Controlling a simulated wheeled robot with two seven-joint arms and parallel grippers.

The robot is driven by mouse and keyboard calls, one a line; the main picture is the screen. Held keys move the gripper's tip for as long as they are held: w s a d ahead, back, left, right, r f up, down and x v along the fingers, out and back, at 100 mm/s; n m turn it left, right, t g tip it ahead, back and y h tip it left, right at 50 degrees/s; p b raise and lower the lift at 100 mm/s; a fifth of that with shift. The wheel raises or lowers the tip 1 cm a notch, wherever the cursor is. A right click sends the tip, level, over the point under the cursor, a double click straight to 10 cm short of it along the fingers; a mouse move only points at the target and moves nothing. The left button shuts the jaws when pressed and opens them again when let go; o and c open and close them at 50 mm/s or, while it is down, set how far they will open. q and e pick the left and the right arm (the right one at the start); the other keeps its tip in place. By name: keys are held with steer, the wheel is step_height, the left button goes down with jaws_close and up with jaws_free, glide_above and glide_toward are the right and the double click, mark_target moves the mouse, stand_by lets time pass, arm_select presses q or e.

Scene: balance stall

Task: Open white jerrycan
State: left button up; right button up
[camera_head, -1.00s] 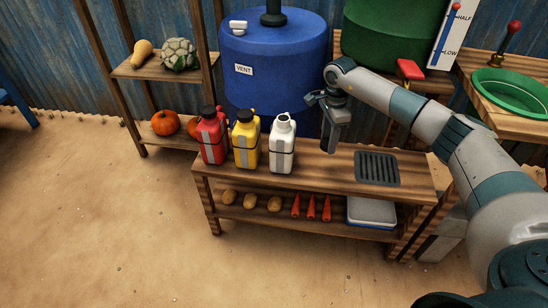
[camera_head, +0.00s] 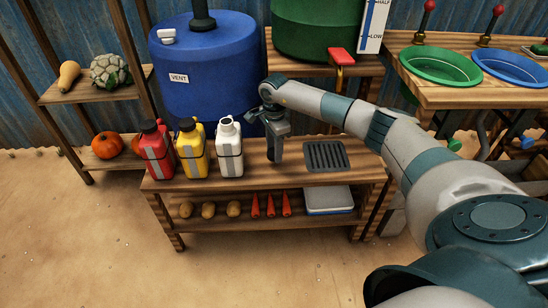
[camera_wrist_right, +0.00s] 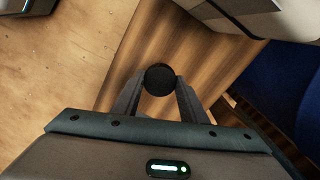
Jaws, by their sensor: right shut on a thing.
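The white jerrycan (camera_head: 229,152) stands upright on the bench top, at the right end of a row of three. Its neck is bare, with no cap on it; the red and yellow ones have dark caps. My right gripper (camera_head: 276,157) is just right of the white jerrycan, apart from it, pointing down over the bench. In the wrist view the right gripper (camera_wrist_right: 160,84) is shut on a round black cap (camera_wrist_right: 160,76). The cap cannot be made out in the head view. Part of a white jerrycan (camera_wrist_right: 235,14) shows at the top of the wrist view. My left gripper is not in view.
The red jerrycan (camera_head: 156,152) and yellow jerrycan (camera_head: 190,153) stand left of the white one. A dark slatted grate (camera_head: 326,156) lies on the bench (camera_head: 262,180) right of my gripper. A blue tank (camera_head: 203,85) stands behind. Potatoes, carrots and a tray (camera_head: 329,199) are on the lower shelf.

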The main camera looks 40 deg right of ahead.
mark_target(274, 165)
steer(key=shift+f, duration=1.6)
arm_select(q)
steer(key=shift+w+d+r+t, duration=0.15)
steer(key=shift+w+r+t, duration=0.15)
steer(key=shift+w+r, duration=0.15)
arm_select(e)
steer(key=shift+f, duration=0.25)
steer(key=shift+f, duration=0.1)
steer(key=shift+f+b, duration=0.1)
steer(key=shift+b, duration=0.25)
steer(key=o, duration=1.2)
steer(key=shift+c, duration=0.2)
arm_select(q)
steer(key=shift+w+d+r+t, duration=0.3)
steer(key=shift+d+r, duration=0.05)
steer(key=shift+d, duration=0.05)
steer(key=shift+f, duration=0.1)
